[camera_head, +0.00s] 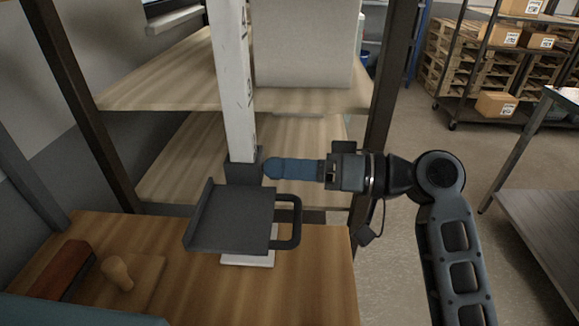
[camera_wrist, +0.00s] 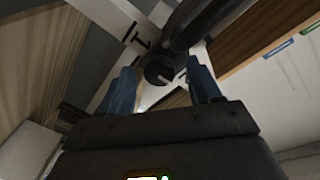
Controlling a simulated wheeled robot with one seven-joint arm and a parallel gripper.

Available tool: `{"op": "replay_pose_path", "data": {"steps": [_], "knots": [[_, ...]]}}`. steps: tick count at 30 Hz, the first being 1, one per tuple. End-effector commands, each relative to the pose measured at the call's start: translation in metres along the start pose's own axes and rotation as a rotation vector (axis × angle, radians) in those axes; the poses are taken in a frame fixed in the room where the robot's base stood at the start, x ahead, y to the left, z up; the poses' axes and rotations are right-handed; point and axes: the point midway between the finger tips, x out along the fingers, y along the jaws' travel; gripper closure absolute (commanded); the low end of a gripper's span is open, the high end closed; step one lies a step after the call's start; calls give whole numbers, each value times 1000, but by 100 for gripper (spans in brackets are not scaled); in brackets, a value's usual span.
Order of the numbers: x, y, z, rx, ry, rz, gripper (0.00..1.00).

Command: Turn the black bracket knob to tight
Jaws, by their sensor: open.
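The black bracket (camera_head: 232,218) is a dark flat tray with a loop handle (camera_head: 294,222), mounted by a sleeve (camera_head: 243,172) on the upright white post (camera_head: 231,80). My gripper (camera_head: 267,168) reaches in from the right, with its blue fingers at the sleeve's right side. In the wrist view the round black knob (camera_wrist: 158,72) lies between the two open blue fingers of my gripper (camera_wrist: 164,66). A white mark (camera_wrist: 179,76) shows at the knob's right. Contact between fingers and knob cannot be told. In the head view the knob is hidden by the fingers.
The wooden bench (camera_head: 310,290) holds a wooden-handled stamp (camera_head: 117,272) and a reddish-brown block (camera_head: 62,270) at left. Wooden shelves (camera_head: 180,150) stand behind the post. A dark frame upright (camera_head: 392,75) rises behind my arm.

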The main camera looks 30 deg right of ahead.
Motion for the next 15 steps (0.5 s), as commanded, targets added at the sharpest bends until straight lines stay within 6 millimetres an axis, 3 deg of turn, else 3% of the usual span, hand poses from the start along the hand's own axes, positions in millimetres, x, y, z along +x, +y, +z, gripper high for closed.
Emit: {"op": "replay_pose_path", "data": {"steps": [7, 15], "knots": [[-7, 1, 0, 0, 3, 1, 37], [-49, 2, 1, -2, 3, 2, 37]]}}
